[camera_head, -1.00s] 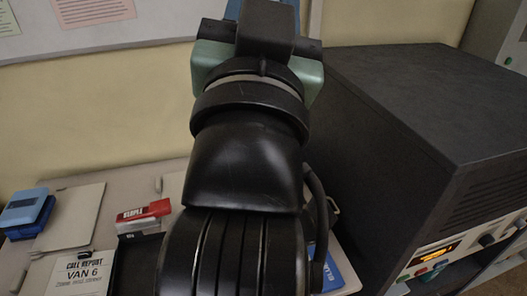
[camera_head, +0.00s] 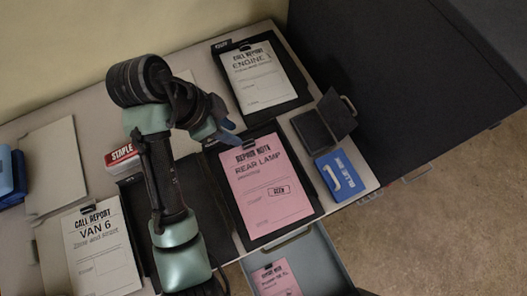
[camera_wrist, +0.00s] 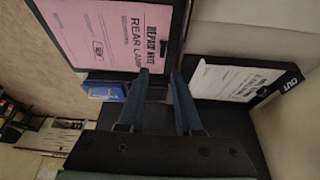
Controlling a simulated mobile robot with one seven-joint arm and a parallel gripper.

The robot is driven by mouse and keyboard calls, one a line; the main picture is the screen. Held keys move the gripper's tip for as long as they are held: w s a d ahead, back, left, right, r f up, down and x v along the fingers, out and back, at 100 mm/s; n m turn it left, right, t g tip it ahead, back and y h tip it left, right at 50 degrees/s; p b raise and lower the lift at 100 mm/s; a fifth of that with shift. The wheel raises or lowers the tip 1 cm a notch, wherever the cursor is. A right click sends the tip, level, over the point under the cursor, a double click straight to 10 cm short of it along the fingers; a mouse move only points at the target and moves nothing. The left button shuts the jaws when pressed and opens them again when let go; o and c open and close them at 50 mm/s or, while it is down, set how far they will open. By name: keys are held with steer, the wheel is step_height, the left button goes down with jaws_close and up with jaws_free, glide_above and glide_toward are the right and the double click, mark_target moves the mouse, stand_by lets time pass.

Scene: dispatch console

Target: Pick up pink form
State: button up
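A pink form (camera_head: 266,187) headed "Repair Note, Rear Lamp" lies flat on a black clipboard (camera_head: 308,213) on the desk. It also shows in the wrist view (camera_wrist: 116,38), at the upper left. A second pink form (camera_head: 276,279) lies in an open grey drawer below the desk edge and is partly cut off. My gripper (camera_head: 226,126) is above the desk near the upper left corner of the first form. In the wrist view its two dark blue fingers (camera_wrist: 160,76) are apart with nothing between them. The fingertips look clear of the form; their height above it is hard to tell.
White reports lie on clipboards: "Engine" (camera_head: 258,75) behind and "Van 6" (camera_head: 100,249) at left. A red staples box (camera_head: 122,156), an open black ink pad (camera_head: 315,132) and a blue box (camera_head: 338,175) stand nearby. A dark cabinet (camera_head: 400,70) fills the right.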

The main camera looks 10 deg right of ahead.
mark_target(248, 143)
steer(key=x, duration=0.3)
steer(key=p+x, duration=0.1)
steer(key=x, duration=0.4)
steer(key=shift+w+a+f, duration=0.15)
steer(key=shift+f, duration=0.25)
jaws_close()
